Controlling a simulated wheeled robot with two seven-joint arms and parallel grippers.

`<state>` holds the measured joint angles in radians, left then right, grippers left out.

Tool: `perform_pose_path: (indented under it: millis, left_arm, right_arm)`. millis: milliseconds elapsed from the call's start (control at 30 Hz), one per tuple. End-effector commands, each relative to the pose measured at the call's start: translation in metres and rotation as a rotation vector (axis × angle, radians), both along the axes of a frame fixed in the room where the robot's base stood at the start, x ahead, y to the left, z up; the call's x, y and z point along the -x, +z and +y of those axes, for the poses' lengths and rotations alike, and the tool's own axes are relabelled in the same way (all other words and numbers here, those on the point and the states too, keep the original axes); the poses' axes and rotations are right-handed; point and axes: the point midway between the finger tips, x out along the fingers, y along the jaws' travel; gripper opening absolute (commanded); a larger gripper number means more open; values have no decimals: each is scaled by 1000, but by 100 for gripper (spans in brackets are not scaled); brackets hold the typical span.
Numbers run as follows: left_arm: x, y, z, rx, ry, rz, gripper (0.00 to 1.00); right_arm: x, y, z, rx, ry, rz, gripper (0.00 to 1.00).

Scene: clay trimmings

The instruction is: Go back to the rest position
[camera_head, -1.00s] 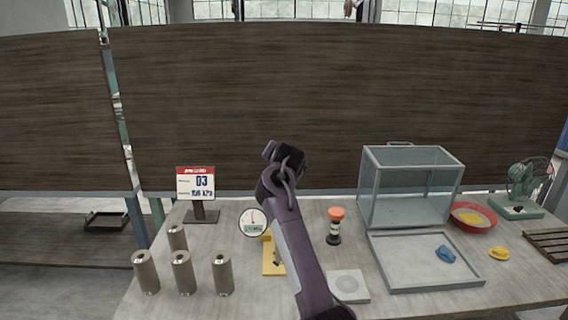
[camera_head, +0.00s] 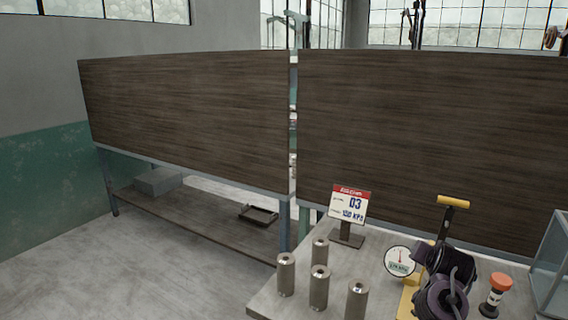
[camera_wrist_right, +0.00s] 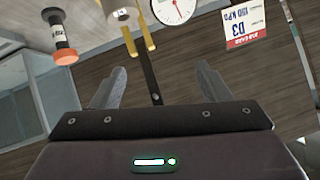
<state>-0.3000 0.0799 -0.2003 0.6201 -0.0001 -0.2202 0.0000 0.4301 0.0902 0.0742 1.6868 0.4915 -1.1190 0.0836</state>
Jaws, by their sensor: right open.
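My right gripper (camera_wrist_right: 158,82) is open, its two grey fingers apart with nothing held between them in the right wrist view. My dark purple right arm (camera_head: 447,285) shows at the lower right of the head view, in front of a press with a round white gauge (camera_head: 400,261) and a yellow base (camera_head: 408,296). A black lever with a yellow handle (camera_head: 453,201) stands up behind the arm. In the wrist view a black bar (camera_wrist_right: 150,75) shows beyond and between the fingers, apart or touching I cannot tell. My left gripper is not in view.
Several grey cylinders (camera_head: 319,286) stand on the table (camera_head: 275,300) at left of the press. A sign (camera_head: 349,204) stands behind them. An orange-topped button post (camera_head: 495,295) and a glass-sided box (camera_head: 552,265) stand at right. A board (camera_head: 190,110) is behind.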

Motion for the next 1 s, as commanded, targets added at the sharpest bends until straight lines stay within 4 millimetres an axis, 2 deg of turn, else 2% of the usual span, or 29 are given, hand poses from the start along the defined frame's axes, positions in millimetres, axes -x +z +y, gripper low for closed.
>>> perform_pose_path:
  millis: [33,100,167,200,333,400,600,967,1000]
  left_arm:
    - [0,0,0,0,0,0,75]
    - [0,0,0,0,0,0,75]
    - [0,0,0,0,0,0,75]
    - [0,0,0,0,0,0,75]
    - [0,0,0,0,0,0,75]
    - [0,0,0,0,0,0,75]
    - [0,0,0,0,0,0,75]
    - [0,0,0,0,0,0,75]
    - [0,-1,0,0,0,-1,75]
  right_arm:
    - [23,-26,17,24,62,63,70]
    - [54,-56,41,52,154,147,70]
    - [84,-79,61,73,232,221,70]
    - [105,-93,75,86,285,270,70]
    - [171,-125,111,118,438,408,70]
    - [199,-133,125,129,499,462,70]
    - [260,-146,151,146,626,575,70]
    - [344,-147,180,160,795,719,70]
    - [340,-158,180,159,795,724,70]
